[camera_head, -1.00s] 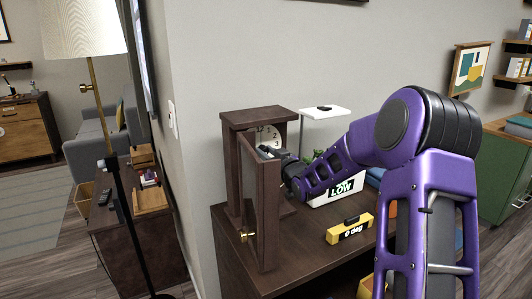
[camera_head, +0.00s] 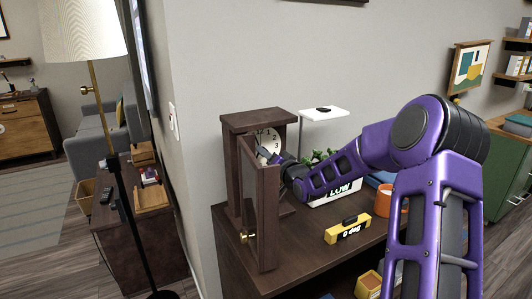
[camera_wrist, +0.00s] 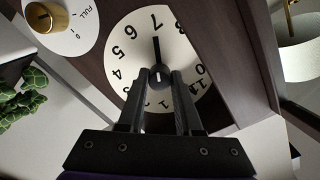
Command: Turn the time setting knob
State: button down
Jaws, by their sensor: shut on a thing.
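A dark wooden clock (camera_head: 236,160) stands on the cabinet, its white dial (camera_head: 266,137) partly hidden by my gripper and the clock's door. In the wrist view the dial (camera_wrist: 128,72) appears roughly upside down, with a black hand (camera_wrist: 156,48) pointing toward the top of the picture. The small dark time setting knob (camera_wrist: 159,73) is at the dial's centre. My gripper (camera_wrist: 160,82) has its two fingers shut on either side of this knob. In the head view my gripper (camera_head: 276,158) reaches in front of the dial.
The clock's door (camera_head: 267,215) stands open, close to my gripper. A gold knob (camera_wrist: 44,17) on a disc marked FULL shows in the wrist view. A white LOW planter (camera_head: 340,194), a yellow "0 deg" block (camera_head: 348,229) and an orange mug (camera_head: 388,212) stand to the right.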

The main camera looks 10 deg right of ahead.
dwell(0.3)
jog(key=c, duration=0.6)
grip_release()
jog(key=shift+s, duration=0.1)
jog(key=v, duration=1.7)
jog(key=shift+s, duration=0.1)
